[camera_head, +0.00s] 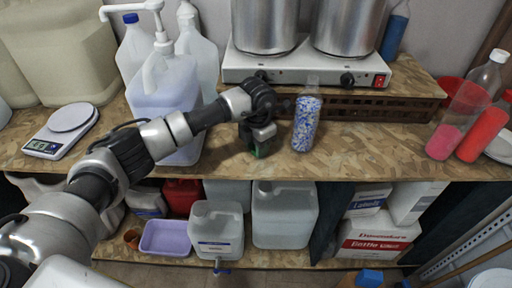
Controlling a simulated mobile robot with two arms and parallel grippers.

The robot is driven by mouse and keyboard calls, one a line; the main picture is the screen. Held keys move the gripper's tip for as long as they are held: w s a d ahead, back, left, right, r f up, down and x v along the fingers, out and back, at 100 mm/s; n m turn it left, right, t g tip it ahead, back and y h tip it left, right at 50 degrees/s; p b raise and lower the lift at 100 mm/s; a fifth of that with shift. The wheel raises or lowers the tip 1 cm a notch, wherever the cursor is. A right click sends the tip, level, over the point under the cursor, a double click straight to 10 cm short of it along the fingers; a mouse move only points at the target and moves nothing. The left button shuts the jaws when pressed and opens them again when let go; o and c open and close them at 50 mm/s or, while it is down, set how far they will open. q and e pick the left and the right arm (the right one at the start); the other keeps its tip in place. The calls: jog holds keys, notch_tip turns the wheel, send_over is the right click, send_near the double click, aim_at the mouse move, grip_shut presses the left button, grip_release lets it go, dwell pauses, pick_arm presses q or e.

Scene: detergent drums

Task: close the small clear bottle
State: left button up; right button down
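A small clear bottle (306,120) filled with blue and white granules stands upright on the wooden shelf, in front of the hot plate. Its neck is clear and I see no coloured cap on it, though the top is small in view. My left gripper (259,142) points down just left of the bottle, apart from it. My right gripper is not in view.
A white hot plate (295,70) with two steel pots stands behind. White jugs and a pump bottle (165,95) stand left, beside a scale (62,130). A pink-filled beaker (457,120) and red bottle (485,130) stand right. The shelf right of the granule bottle is clear.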

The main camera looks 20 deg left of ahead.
pick_arm(q)
jog(key=shift+c, duration=0.3)
notch_tip(320, 180, up, 10)
jog(key=p, duration=0.5)
